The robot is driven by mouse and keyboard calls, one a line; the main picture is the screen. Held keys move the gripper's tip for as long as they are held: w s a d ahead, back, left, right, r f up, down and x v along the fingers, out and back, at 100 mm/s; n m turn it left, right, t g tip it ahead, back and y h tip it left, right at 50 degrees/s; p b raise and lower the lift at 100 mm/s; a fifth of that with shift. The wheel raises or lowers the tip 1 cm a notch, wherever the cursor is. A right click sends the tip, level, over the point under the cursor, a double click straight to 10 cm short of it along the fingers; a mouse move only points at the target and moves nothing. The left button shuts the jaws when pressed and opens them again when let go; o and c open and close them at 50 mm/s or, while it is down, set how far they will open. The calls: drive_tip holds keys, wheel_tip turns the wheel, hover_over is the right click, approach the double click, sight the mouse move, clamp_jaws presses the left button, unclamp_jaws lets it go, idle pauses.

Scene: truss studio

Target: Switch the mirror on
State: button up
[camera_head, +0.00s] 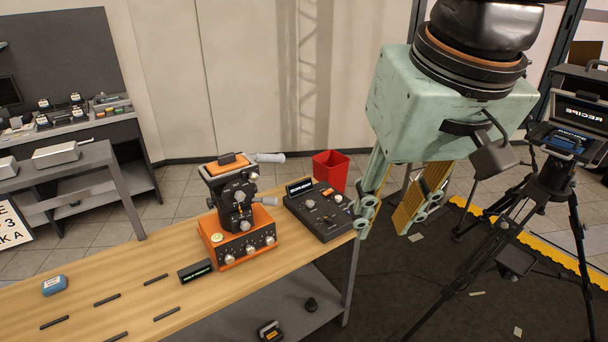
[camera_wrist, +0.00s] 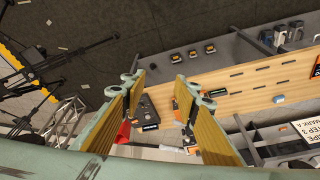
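I cannot pick out a mirror for certain in either view. On the wooden table's right end stands a dark control console (camera_head: 322,214) with knobs, an orange button and a small display. Left of it is an orange box (camera_head: 245,243) with a row of knobs, bearing a black device (camera_head: 236,205) with dials and a grey-handled lever (camera_head: 268,157). My gripper (camera_head: 391,213) hangs just right of the console and table end, apart from both, open and empty. In the wrist view its two fingers (camera_wrist: 155,82) are spread, with the console (camera_wrist: 146,113) showing between them.
The wooden table (camera_head: 150,280) also holds a blue item (camera_head: 54,285), a small black display (camera_head: 195,271) and several dark strips. A red bin (camera_head: 331,169) stands behind the console. Tripods (camera_head: 550,190) stand at the right. A grey bench (camera_head: 75,160) stands at the back left.

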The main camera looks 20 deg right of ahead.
drive_tip(key=w+d+r+m+g+p, duration=0.1)
drive_tip(key=w+d+r+m+p, duration=0.15)
drive_tip(key=w, duration=1.45)
drive_tip(key=m+g+p, duration=0.3)
drive_tip(key=m+p, duration=0.4)
drive_tip(key=m, duration=0.3)
hover_over(351, 211)
wheel_tip(351, 211, down, 33)
drive_tip(key=shift+w+f, duration=0.1)
drive_tip(key=shift+f, duration=0.05)
drive_tip(key=shift+f, duration=0.1)
drive_tip(key=shift+f+p, duration=0.35)
drive_tip(key=shift+f, duration=6.45)
